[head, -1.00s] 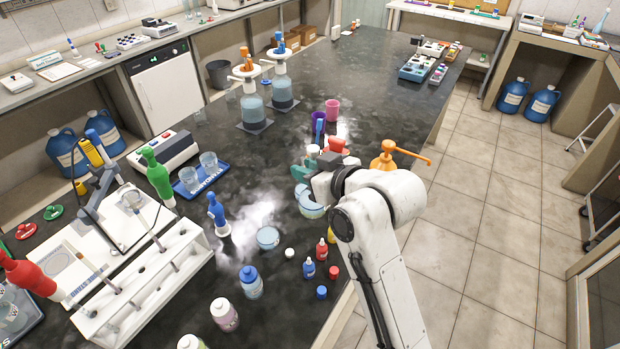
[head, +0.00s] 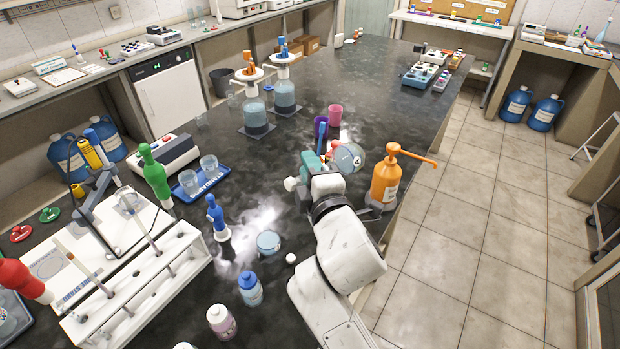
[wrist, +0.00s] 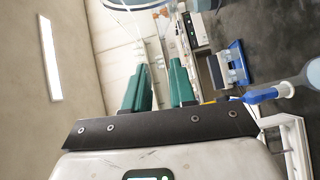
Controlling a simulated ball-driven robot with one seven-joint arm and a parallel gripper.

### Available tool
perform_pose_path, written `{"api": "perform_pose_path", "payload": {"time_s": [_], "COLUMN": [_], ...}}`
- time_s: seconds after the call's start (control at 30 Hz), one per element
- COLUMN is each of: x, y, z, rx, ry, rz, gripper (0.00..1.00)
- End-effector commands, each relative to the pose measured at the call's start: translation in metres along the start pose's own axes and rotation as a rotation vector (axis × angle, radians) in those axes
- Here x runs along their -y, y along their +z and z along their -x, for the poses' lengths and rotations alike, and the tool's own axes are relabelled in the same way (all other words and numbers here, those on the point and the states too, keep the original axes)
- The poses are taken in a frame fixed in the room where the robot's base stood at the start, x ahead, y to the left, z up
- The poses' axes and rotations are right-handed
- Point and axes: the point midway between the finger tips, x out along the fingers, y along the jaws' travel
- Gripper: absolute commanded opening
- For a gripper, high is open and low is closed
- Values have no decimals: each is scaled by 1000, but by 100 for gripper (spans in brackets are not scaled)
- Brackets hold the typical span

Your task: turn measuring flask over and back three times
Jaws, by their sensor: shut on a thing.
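The measuring flask (head: 347,158) is clear glass with a round bulb. In the head view it is held above the bench by my gripper (head: 314,163), whose teal fingers are shut on it. The bulb sticks out right of the fingers. A small white piece at the left, perhaps the stopper, sits a little lower, so the flask looks tipped onto its side. The neck is mostly hidden by the gripper. In the wrist view the green fingers (wrist: 158,88) point up the picture, and part of a glass bulb (wrist: 150,4) crosses the top edge.
An orange pump bottle (head: 386,180) stands close right of my gripper at the bench edge. Purple (head: 319,121) and pink (head: 334,114) cups stand behind. A small dish (head: 268,243), blue-capped bottle (head: 250,289) and blue dropper (head: 217,218) are to the left. The far bench middle is clear.

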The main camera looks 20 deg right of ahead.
Motion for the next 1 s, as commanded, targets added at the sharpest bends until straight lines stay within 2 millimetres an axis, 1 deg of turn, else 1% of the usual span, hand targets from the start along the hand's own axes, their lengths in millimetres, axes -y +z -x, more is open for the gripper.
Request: {"api": "perform_pose_path", "payload": {"time_s": [0.03, 0.17, 0.4, 0.6, 0.8, 1.0], "x": [8, 8, 1, 0, 0, 0], "y": [1, 1, 2, 2, 2, 0], "z": [0, 0, 0, 0, -1, 0], "rx": [1, 2, 3, 3, 3, 2], "ry": [28, 106, 271, 395, 485, 525], "rz": [61, 251, 657, 960, 1177, 1268], "gripper": [0, 0, 0, 0, 0, 0]}}
